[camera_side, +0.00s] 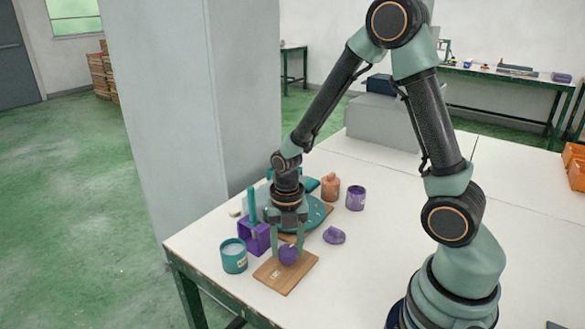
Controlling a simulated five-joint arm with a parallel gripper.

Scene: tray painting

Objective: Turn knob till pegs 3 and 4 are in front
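A purple knob (288,255) stands on a wooden board (277,280) near the table's front left edge. A small label shows on the board. My gripper (287,248) points down with its two green fingers on either side of the knob. I cannot tell whether the fingers touch it. A round teal turntable (318,214) lies just behind, partly hidden by my gripper and wrist. Pegs and their numbers cannot be made out on it.
A teal cup (233,257) and a purple box (254,238) with a teal upright piece (252,204) stand left of my gripper. A purple piece (334,236), an orange bottle (330,188) and a purple jar (356,198) stand right. The white table (385,235) is clear further right.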

